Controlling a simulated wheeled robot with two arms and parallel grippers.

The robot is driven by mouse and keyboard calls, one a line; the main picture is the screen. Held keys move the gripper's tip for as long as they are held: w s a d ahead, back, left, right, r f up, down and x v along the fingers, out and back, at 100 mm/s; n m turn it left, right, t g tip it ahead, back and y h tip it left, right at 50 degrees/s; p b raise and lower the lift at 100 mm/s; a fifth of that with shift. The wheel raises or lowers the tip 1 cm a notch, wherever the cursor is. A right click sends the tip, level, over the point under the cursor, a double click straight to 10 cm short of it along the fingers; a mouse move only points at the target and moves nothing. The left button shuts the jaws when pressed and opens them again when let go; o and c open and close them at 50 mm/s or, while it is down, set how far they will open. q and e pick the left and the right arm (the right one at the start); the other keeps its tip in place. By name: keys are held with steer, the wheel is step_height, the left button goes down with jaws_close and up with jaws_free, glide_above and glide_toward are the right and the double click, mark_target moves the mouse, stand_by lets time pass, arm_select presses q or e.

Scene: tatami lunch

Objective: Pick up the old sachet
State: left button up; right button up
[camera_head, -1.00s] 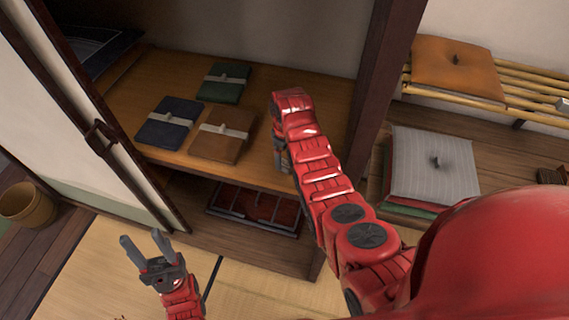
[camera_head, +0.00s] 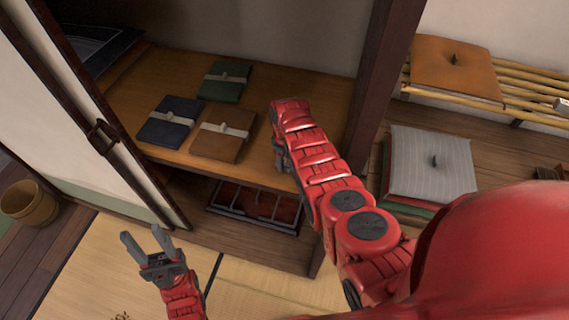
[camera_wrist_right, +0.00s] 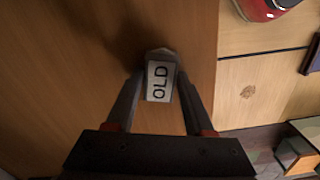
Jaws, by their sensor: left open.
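The old sachet (camera_wrist_right: 160,82) is a small pale packet marked "OLD" in the right wrist view. It lies between the two fingers of my right gripper (camera_wrist_right: 160,80), over brown wood. The fingers stand close along both its sides; whether they touch it is not clear. In the head view my right gripper (camera_head: 280,155) points down at the right part of the cupboard shelf (camera_head: 250,177), and my arm hides the sachet there. My left gripper (camera_head: 148,243) is open and empty, low at the left in front of the cupboard.
Green (camera_head: 226,84), blue (camera_head: 168,130) and brown (camera_head: 218,146) wrapped bundles lie on the shelf left of my right gripper. A dark red divided tray (camera_head: 250,203) sits below. A post (camera_head: 375,90) stands at right, beside stacked cushions (camera_head: 430,175). A sliding door stands at left.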

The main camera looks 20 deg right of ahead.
jaws_close()
steer(key=shift+r, duration=0.15)
